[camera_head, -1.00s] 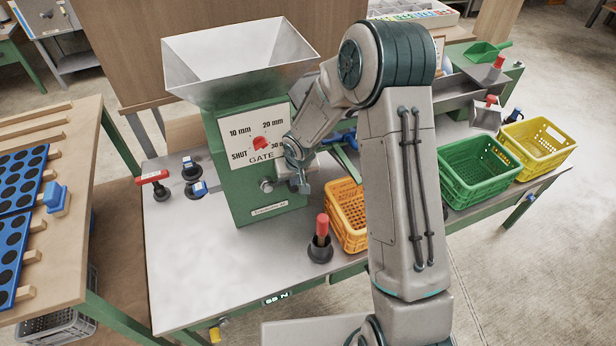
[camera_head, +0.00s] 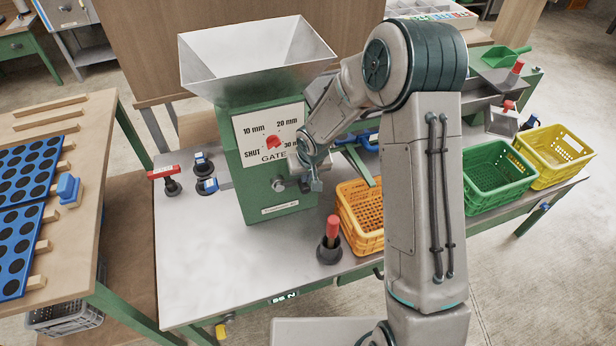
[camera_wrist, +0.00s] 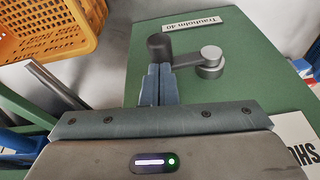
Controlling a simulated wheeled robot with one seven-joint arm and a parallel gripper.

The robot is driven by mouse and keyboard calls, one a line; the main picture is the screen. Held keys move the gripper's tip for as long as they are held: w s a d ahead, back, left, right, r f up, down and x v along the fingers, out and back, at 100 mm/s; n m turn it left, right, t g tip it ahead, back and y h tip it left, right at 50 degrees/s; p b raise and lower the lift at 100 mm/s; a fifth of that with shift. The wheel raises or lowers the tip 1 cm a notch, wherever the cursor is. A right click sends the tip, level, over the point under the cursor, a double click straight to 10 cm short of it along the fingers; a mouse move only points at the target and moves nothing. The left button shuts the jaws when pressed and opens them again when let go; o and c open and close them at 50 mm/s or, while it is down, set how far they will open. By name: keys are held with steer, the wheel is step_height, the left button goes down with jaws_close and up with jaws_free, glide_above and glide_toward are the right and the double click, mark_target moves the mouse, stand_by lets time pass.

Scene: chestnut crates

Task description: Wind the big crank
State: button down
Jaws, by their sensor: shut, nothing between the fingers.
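A crank sits on the green machine (camera_head: 250,200) below its gate dial. In the wrist view it has a round grey hub (camera_wrist: 209,68), a short grey arm and a dark handle knob (camera_wrist: 158,45). In the head view the hub (camera_head: 278,185) shows left of my gripper. My gripper (camera_head: 317,187) is shut and empty. In the wrist view its fingertips (camera_wrist: 160,70) lie close to the handle knob; I cannot tell whether they touch it. In the head view my gripper hides the handle.
An orange crate (camera_head: 350,222) stands right of the machine, close to my gripper. A red-handled tool (camera_head: 332,232) stands in a dark holder in front. Green (camera_head: 485,198) and yellow (camera_head: 560,172) crates are further right. The table's front left is clear.

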steer(key=w+d+v, duration=0.1)
steer(key=v, duration=1)
steer(key=s+d+r+m+h, duration=0.1)
steer(key=s+d+r+h, duration=0.1)
steer(key=s+d+r, duration=0.95)
steer(key=s, duration=0.6)
steer(key=s+r+m, duration=0.1)
steer(key=s+r, duration=0.1)
steer(key=s, duration=0.5)
steer(key=shift+s+d+r+m+y, duration=0.25)
steer(key=shift+d+r+m+y, duration=0.05)
steer(key=shift+d+y, duration=0.1)
